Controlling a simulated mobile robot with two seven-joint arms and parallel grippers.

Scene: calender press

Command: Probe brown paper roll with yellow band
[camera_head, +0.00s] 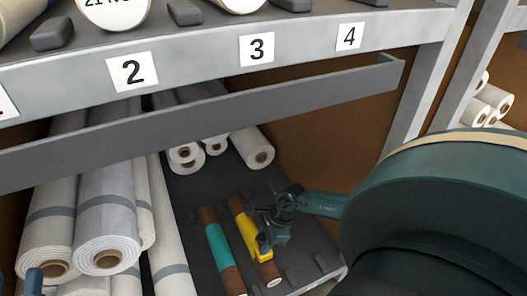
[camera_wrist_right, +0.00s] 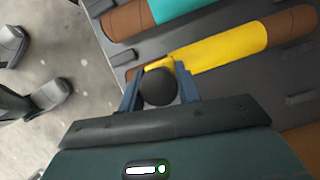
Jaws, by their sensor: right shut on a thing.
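The brown paper roll with the yellow band (camera_head: 248,228) lies on the dark lower shelf, beside a brown roll with a teal band (camera_head: 219,246). My right gripper (camera_head: 268,238) is over the yellow-banded roll, near its front end. In the right wrist view, its blue fingers (camera_wrist_right: 159,88) are shut on a dark, round-ended tool (camera_wrist_right: 157,87). A yellow part shows just beyond the tool, against the yellow band (camera_wrist_right: 225,48); I cannot tell whether they touch. A small blue piece, seemingly my left gripper (camera_head: 33,280), shows at the lower left edge; its jaws are unclear.
White rolls (camera_head: 105,225) crowd the shelf's left side, and smaller white rolls (camera_head: 251,150) lie behind. A grey crossbar (camera_head: 215,110) spans above, below the numbered shelf edge (camera_head: 195,58). Small grey stops stand beside the brown rolls.

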